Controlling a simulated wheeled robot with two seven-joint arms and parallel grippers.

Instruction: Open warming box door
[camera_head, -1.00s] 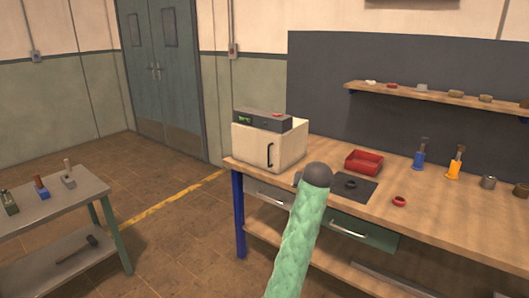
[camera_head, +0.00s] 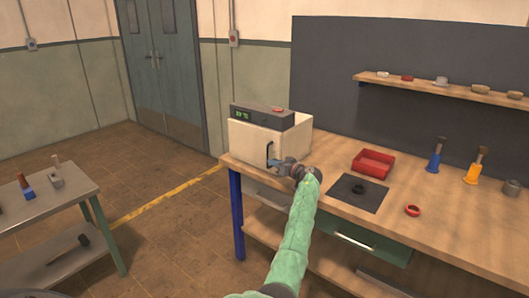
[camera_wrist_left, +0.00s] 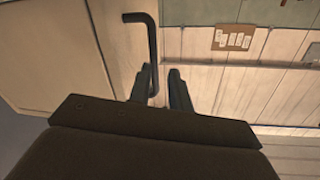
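The cream warming box (camera_head: 298,135) stands on the left end of the workbench, with a dark top panel and a green display. Its front door (camera_head: 242,139) looks closed and carries a black bar handle (camera_head: 269,151). My left gripper (camera_head: 273,163) is at the handle's lower part in the head view. In the left wrist view my left gripper (camera_wrist_left: 159,85) has its two fingers apart. The black handle (camera_wrist_left: 153,45) reaches down between them, nearer the left finger, with a gap to the right finger. Contact cannot be told. My right gripper is not in view.
The workbench (camera_head: 449,222) holds a red tray (camera_head: 373,163), a dark mat (camera_head: 346,201) with a dark ring, a red ring (camera_head: 412,210) and blue and orange tools to the right. A side table (camera_head: 45,212) stands at left. Floor lies free between them.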

